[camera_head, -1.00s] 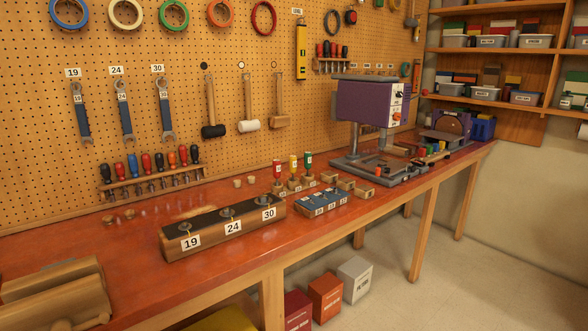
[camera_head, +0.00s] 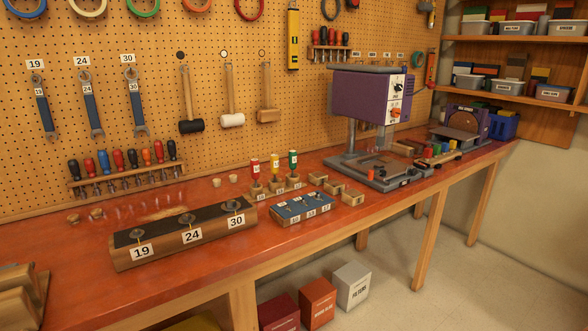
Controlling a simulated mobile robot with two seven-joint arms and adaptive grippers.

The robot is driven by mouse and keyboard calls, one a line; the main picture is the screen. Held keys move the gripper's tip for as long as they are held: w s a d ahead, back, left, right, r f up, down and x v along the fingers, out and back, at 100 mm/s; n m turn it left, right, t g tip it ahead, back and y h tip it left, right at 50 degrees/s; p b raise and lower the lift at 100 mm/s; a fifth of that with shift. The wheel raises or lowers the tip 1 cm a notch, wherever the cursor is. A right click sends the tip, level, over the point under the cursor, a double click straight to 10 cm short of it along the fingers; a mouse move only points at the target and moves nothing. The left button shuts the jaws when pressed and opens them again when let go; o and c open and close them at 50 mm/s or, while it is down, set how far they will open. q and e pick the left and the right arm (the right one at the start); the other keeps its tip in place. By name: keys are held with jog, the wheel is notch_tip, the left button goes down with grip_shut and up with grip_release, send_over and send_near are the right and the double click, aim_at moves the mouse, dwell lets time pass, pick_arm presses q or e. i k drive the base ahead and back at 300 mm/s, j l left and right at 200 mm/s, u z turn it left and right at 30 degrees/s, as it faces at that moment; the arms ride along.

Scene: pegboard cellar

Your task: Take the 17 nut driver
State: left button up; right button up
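Three upright drivers stand in a small wooden rack at the back of the red-brown bench: a red-handled one (camera_head: 255,170), a yellow-handled one (camera_head: 275,165) and a green-handled one (camera_head: 293,161). Each has a white tag on its handle; the numbers are too small to read surely, so I cannot tell which is the 17. Small labels also show along the rack's front (camera_head: 281,188). A blue block (camera_head: 301,208) with several numbered labels and small metal pieces lies in front of the rack. Neither of my grippers is in view.
A long wooden block (camera_head: 152,255) marked 19, 24 and 30 lies left of the rack. Small wooden blocks (camera_head: 352,198) and a purple machine (camera_head: 361,100) stand to the right. Wrenches (camera_head: 89,106) and mallets (camera_head: 190,100) hang behind. The bench's front strip (camera_head: 215,273) is clear.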

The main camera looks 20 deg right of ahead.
aim_at(292, 153)
jog(key=i+l+u, duration=0.1)
jog(key=l, duration=1.35)
jog(key=i+l+u, duration=0.15)
jog(key=l, duration=1.35)
jog(key=k, duration=0.05)
